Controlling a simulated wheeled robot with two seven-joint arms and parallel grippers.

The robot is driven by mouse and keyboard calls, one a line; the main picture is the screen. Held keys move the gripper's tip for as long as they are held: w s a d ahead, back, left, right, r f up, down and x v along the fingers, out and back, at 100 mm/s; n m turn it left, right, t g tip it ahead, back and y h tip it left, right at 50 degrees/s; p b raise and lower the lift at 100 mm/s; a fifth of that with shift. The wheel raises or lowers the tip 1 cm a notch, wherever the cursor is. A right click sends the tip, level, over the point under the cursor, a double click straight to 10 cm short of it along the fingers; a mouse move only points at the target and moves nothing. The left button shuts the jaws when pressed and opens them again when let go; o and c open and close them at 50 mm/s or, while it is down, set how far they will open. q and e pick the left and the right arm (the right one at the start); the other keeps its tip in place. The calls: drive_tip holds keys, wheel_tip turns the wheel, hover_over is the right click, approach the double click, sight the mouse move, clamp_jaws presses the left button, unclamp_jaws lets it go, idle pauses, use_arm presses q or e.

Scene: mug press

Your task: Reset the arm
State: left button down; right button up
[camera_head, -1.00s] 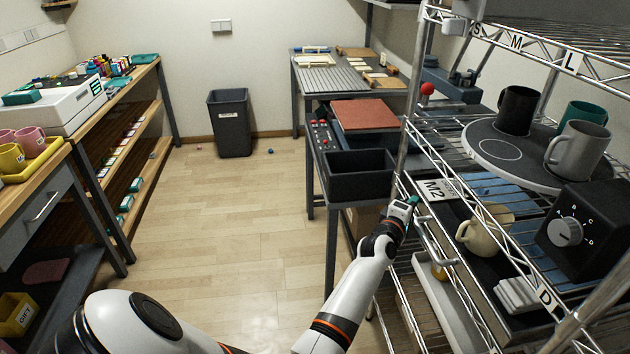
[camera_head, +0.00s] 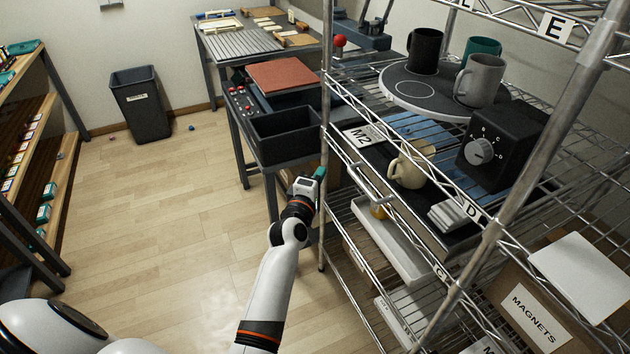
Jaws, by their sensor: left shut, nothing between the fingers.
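My left arm comes in from the lower left in the head view. Its gripper (camera_head: 319,176) is beside the wire rack's near left post, close to the drawer's handle (camera_head: 372,186). The fingertips are small and partly hidden; the gripper is shut and holds nothing. My right gripper is out of view. The drawer marked M2 (camera_head: 362,137) sits on the rack and holds a cream mug (camera_head: 407,170) and a stack of white pieces (camera_head: 450,214).
The wire rack's post (camera_head: 327,100) stands right by my gripper. A round tray (camera_head: 391,90) bears several mugs beside a black dial box (camera_head: 508,142). A black bin (camera_head: 286,134) stands behind my gripper.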

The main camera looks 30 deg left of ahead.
use_arm(q)
drive_tip(key=shift+s+d, duration=0.2)
drive_tip(key=shift+s, duration=0.85)
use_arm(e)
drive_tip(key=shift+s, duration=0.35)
use_arm(q)
drive_tip(key=s+d+f+m+g+h+p, duration=0.1)
drive_tip(key=s+d+f+m+g, duration=0.3)
drive_tip(key=f, duration=0.7)
drive_tip(key=s+d+f+m+g+h, duration=0.15)
drive_tip(key=s+f+m, duration=0.25)
drive_tip(key=s+f, duration=0.5)
drive_tip(key=s+d+f+m+g+h+p, duration=0.1)
drive_tip(key=s+d+f+m+g, duration=0.15)
drive_tip(key=f, duration=1.05)
drive_tip(key=s+a+f+m+g, duration=0.1)
drive_tip(key=s+f+m+g, duration=0.2)
drive_tip(key=s, duration=0.9)
drive_tip(key=s+a+f+m+g+y+p, duration=0.1)
drive_tip(key=s+f+m+g, duration=0.2)
drive_tip(key=s+f, duration=0.4)
drive_tip(key=s+a+f+m+g, duration=0.1)
drive_tip(key=s+f+m, duration=0.4)
drive_tip(key=s, duration=1.3)
drive_tip(key=shift+a+f+g+p, duration=0.25)
drive_tip(key=shift+f+g, duration=0.25)
drive_tip(key=shift+g, duration=0.4)
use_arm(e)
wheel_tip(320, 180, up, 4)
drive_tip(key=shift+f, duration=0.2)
